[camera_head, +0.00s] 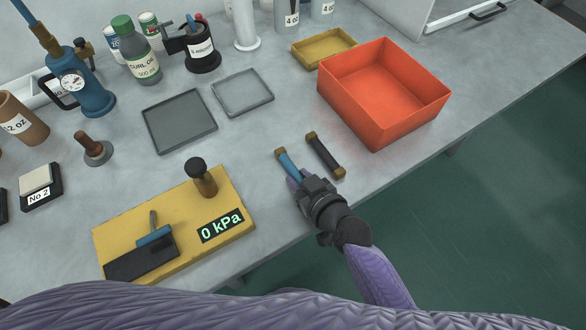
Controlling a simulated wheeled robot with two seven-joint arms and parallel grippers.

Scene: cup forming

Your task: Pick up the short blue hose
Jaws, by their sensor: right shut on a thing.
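The short blue hose (287,162) has a brass end fitting at its upper left and lies at a slant near the table's front edge. My right gripper (298,179) is shut on its lower part, and the jaws hide the hose's near end. I cannot tell whether the hose is clear of the table. A black hose (325,155) with brass ends lies just to the right, apart from the gripper. My left gripper is not in view.
An orange bin (411,120) stands to the right, with a yellow tray (322,58) behind it. Two grey trays (180,121) lie at the middle. A yellow board (130,222) with a 0 kPa display sits at front left. Bottles and a blue gauge device (90,92) stand at the back left.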

